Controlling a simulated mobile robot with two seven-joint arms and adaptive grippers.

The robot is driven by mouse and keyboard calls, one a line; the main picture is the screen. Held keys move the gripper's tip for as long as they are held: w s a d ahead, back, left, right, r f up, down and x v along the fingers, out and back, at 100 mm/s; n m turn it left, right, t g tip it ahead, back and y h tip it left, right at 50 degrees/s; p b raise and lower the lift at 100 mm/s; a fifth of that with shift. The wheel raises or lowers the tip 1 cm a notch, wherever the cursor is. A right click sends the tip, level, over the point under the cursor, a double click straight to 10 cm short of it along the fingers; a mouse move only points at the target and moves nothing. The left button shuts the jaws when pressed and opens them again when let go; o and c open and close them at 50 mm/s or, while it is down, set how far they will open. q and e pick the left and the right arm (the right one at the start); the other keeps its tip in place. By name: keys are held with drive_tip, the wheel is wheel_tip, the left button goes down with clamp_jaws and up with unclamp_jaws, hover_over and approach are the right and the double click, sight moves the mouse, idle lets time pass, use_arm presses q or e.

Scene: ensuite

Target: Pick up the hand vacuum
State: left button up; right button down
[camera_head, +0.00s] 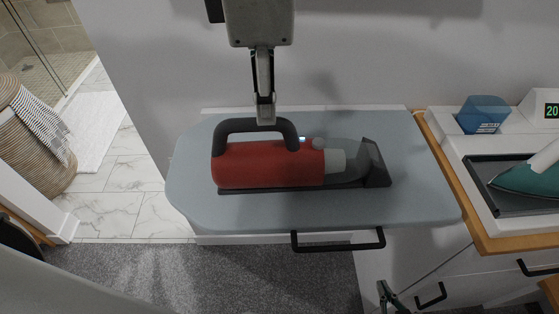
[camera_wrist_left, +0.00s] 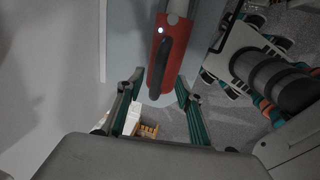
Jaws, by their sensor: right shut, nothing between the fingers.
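The hand vacuum (camera_head: 265,165) is red with a black looped handle and a grey and dark nozzle pointing right. It lies along the grey-blue ironing board (camera_head: 330,210). My left gripper (camera_head: 265,112) comes down from above, its tips close to the top of the handle; contact cannot be made out. In the left wrist view its fingers (camera_wrist_left: 158,105) are spread apart, with the vacuum's handle (camera_wrist_left: 160,68) lined up between them. My right gripper (camera_head: 390,298) is partly visible at the bottom edge, shut and empty, away from the vacuum.
A black bar handle (camera_head: 338,246) sits at the board's front edge. To the right, a counter holds a blue container (camera_head: 484,114) and a teal iron (camera_head: 530,177) on a tray. A wicker basket (camera_head: 38,145) stands at the left. A wall runs close behind the board.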

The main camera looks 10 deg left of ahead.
use_arm(q)
drive_tip(key=shift+w+a+f, duration=0.1)
drive_tip(key=shift+a+f, duration=0.1)
drive_tip(key=f, duration=0.4)
drive_tip(key=w+f, duration=0.1)
drive_tip(key=f, duration=0.2)
drive_tip(key=shift+w+a+f+b, duration=0.1)
drive_tip(key=shift+a+b, duration=0.2)
drive_tip(key=shift+b, duration=0.1)
clamp_jaws()
